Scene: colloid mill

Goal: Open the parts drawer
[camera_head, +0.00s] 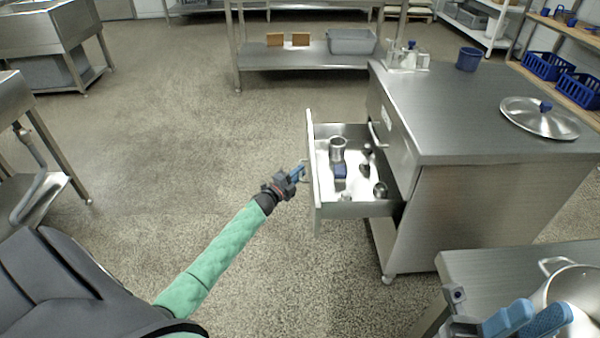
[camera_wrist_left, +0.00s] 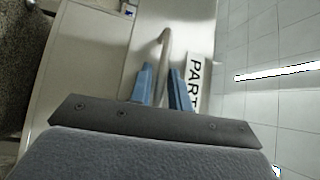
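The parts drawer (camera_head: 315,208) stands pulled well out of the steel cabinet (camera_head: 440,160), with its white inner floor and several metal parts showing. My left gripper (camera_head: 300,171) is at the handle on the outside of the drawer front. In the left wrist view the curved handle (camera_wrist_left: 164,45) runs between the two blue fingers of the left gripper (camera_wrist_left: 161,75), which are close about it. A label (camera_wrist_left: 194,80) reading "PART" is beside it, partly hidden by a finger. My right gripper (camera_head: 535,312) is at the lower right, its blue fingers apart and empty.
A lid (camera_head: 540,117), a blue cup (camera_head: 468,59) and a tray of bottles (camera_head: 407,58) stand on the cabinet. A steel table (camera_head: 480,262) with a pot (camera_head: 578,290) is at the lower right. The floor left of the drawer is clear.

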